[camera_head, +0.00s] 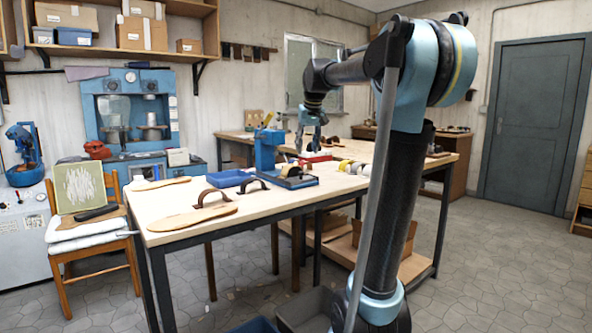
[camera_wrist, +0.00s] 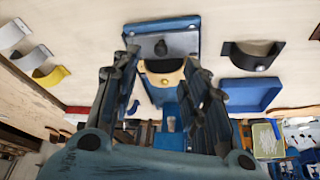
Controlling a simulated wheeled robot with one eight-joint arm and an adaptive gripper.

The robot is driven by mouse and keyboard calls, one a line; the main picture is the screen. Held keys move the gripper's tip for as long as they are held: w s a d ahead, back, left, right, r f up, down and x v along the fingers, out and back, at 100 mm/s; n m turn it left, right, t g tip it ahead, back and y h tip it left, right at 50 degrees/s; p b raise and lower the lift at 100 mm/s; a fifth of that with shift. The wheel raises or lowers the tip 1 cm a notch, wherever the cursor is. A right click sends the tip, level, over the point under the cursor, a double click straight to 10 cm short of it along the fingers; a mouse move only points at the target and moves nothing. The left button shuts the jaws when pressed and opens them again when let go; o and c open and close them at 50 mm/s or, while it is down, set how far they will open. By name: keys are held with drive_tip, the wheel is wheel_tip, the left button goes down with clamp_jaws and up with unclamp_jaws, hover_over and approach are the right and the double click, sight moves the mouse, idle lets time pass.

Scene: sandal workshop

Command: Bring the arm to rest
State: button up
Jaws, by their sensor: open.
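My arm rises from the front right in the head view and bends over the workbench (camera_head: 270,200). My gripper (camera_head: 310,147) hangs over the far part of the bench, near a blue press (camera_head: 266,150) with a blue base. In the wrist view my gripper (camera_wrist: 162,68) is open, with two dark fingers apart. A blue fixture (camera_wrist: 188,28) holding a tan piece with a dark strap shows between and beyond the fingers. I see nothing held. I cannot tell the exact height above the bench.
A blue tray (camera_head: 229,178), a sandal sole (camera_head: 193,218) and dark straps lie on the bench. White and yellow straps (camera_head: 352,168) lie right of the fixture. A wooden chair (camera_head: 62,250) stands at left. The floor toward the grey door (camera_head: 535,125) is clear.

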drive_tip(key=s+d+f, duration=0.2)
drive_tip(key=s+f, duration=0.9)
drive_tip(key=s, duration=0.1)
drive_tip(key=s+d+f+m+g, duration=0.1)
drive_tip(key=s+d+f, duration=0.2)
drive_tip(key=s+f, duration=0.9)
drive_tip(key=s+d+f+m+g, duration=0.1)
drive_tip(key=s+d+f, duration=0.1)
drive_tip(key=s+f, duration=0.9)
drive_tip(key=shift+s+d+f+h, duration=0.25)
drive_tip(key=shift+s+f+h, duration=0.15)
drive_tip(key=shift+s, duration=0.4)
drive_tip(key=shift+w+f, duration=0.15)
drive_tip(key=shift+w, duration=0.35)
